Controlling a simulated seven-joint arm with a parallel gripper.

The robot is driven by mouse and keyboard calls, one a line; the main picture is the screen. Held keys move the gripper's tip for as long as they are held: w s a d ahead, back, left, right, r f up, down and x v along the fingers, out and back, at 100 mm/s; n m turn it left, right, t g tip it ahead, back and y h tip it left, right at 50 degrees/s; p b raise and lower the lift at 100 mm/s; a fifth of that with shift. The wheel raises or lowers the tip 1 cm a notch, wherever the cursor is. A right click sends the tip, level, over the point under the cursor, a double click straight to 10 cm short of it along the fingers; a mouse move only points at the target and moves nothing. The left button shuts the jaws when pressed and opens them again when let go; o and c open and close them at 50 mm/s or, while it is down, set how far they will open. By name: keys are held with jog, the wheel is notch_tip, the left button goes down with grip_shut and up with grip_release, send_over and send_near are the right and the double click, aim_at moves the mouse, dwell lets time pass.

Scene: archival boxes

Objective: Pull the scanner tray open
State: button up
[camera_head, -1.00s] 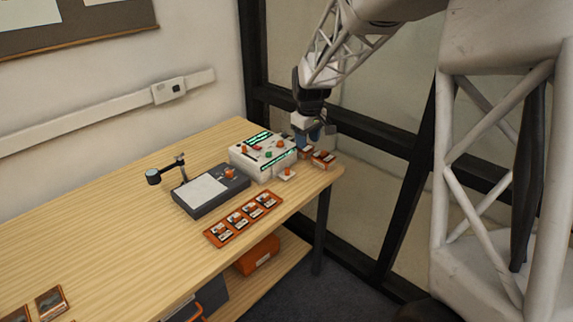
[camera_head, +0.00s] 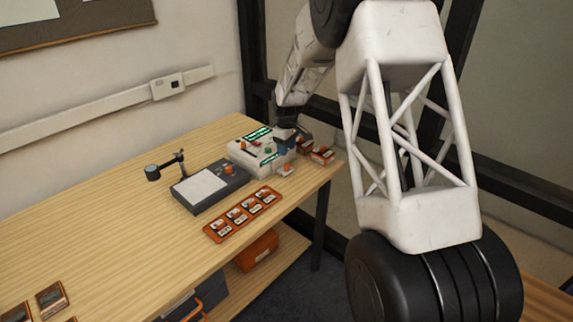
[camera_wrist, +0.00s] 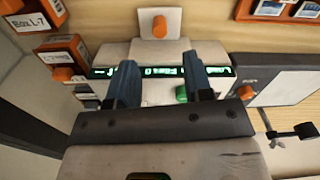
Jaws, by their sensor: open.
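The scanner (camera_head: 250,150) is a white box with green-lit displays and coloured buttons near the table's right end. Its pale tray (camera_head: 286,173) juts from the front at the base and carries an orange knob (camera_head: 286,167). In the wrist view the tray (camera_wrist: 128,22) and its orange knob (camera_wrist: 160,26) show at the top, beyond the scanner's lit display strip. My gripper (camera_head: 286,145) is over the scanner's right part, hiding some of it. In the wrist view my gripper (camera_wrist: 162,68) is open and empty. Its fingers point toward the knob but are apart from it.
Small orange boxes (camera_head: 322,155) stand close to the scanner's right side. A dark panel with a white sheet (camera_head: 205,188) and a magnifier stand (camera_head: 153,173) are to its left. An orange rack of cards (camera_head: 243,216) lies along the front edge.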

aim_at(287, 164)
jog(key=shift+f, duration=0.1)
dwell(0.3)
jog(key=shift+f, duration=3.75)
grip_shut()
